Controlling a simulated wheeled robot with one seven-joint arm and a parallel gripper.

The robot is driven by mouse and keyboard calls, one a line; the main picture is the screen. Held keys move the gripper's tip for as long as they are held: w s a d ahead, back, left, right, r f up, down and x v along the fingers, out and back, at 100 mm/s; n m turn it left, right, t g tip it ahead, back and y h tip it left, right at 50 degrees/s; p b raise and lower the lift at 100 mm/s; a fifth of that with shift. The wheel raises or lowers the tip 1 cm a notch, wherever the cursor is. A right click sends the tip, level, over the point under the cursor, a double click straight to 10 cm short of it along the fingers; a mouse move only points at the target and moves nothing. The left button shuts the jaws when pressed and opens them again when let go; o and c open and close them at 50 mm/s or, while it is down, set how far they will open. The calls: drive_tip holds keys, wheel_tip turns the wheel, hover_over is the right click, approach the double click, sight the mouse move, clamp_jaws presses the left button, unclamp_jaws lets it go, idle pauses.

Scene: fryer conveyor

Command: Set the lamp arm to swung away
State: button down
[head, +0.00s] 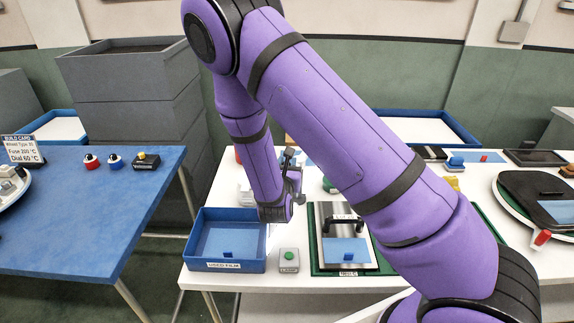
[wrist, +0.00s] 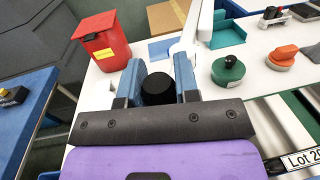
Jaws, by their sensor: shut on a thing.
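My gripper (wrist: 158,64) shows in the wrist view with its two blue-grey fingers on either side of a round black knob (wrist: 158,90), shut on it. The knob looks like the lamp arm's handle, but the rest of the lamp arm cannot be made out clearly. In the head view my gripper (head: 290,160) is over the far side of the white bench, partly hidden by my arm. A small grey box with a green button (head: 289,256) stands at the bench's front; its label is too small to read surely.
A blue tray (head: 192,255) labelled used film and a plate with a black handle (head: 343,224) stand at the bench's front. A red bin (wrist: 104,45) and a green knob (wrist: 228,68) flank my gripper. A blue table (head: 100,215) stands left, across a gap.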

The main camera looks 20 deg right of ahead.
drive_tip(key=c, duration=0.8)
unclamp_jaws()
drive_tip(key=shift+c, duration=0.2)
drive_tip(key=v, duration=1)
drive_tip(key=shift+s+a, duration=0.15)
drive_tip(key=shift+s, duration=0.2)
